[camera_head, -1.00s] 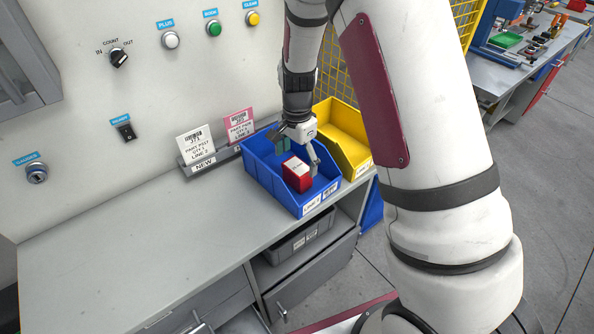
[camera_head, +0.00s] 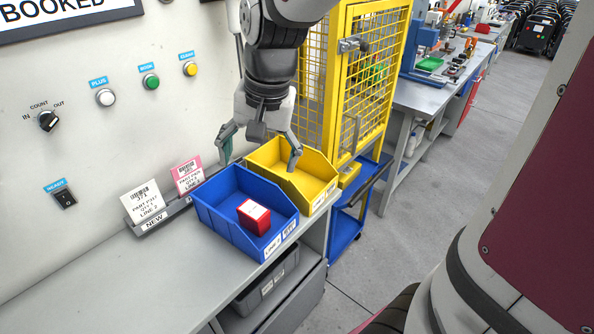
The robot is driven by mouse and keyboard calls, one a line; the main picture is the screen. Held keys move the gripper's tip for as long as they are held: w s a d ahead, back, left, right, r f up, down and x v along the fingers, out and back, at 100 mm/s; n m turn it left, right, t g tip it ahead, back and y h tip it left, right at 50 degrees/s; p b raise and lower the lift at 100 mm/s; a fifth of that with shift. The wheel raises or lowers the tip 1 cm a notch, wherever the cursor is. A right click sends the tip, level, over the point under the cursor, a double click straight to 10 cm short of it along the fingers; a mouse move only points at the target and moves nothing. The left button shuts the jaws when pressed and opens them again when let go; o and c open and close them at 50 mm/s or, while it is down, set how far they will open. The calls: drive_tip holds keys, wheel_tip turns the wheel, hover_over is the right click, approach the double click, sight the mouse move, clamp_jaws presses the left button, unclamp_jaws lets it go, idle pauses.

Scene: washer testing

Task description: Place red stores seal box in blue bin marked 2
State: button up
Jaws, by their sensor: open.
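The red box (camera_head: 254,217) with a white top sits inside the blue bin (camera_head: 212,218). The bin's front label reads as a line label, but its number is too small to be sure of. My gripper (camera_head: 261,158) is open and empty. Its two fingers are spread wide above the back of the blue bin and the yellow bin, apart from the red box. Nothing is between the fingers.
A yellow bin (camera_head: 317,189) stands right beside the blue bin. A card holder with a white card (camera_head: 146,203) and a pink card (camera_head: 187,175) is on the left. A yellow mesh cage (camera_head: 369,80) stands behind. The counter (camera_head: 165,285) at front left is clear.

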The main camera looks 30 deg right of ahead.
drive_tip(key=s+r+n+t, duration=0.1)
drive_tip(key=s+r+n, duration=0.1)
drive_tip(key=s, duration=0.5)
drive_tip(key=s+r+n+t+h, duration=0.1)
drive_tip(key=s+r+n, duration=0.2)
drive_tip(key=s+n, duration=0.2)
drive_tip(key=s, duration=0.3)
drive_tip(key=shift+d+r+t, duration=0.3)
drive_tip(key=shift+t, duration=0.1)
drive_tip(key=shift+s, duration=0.1)
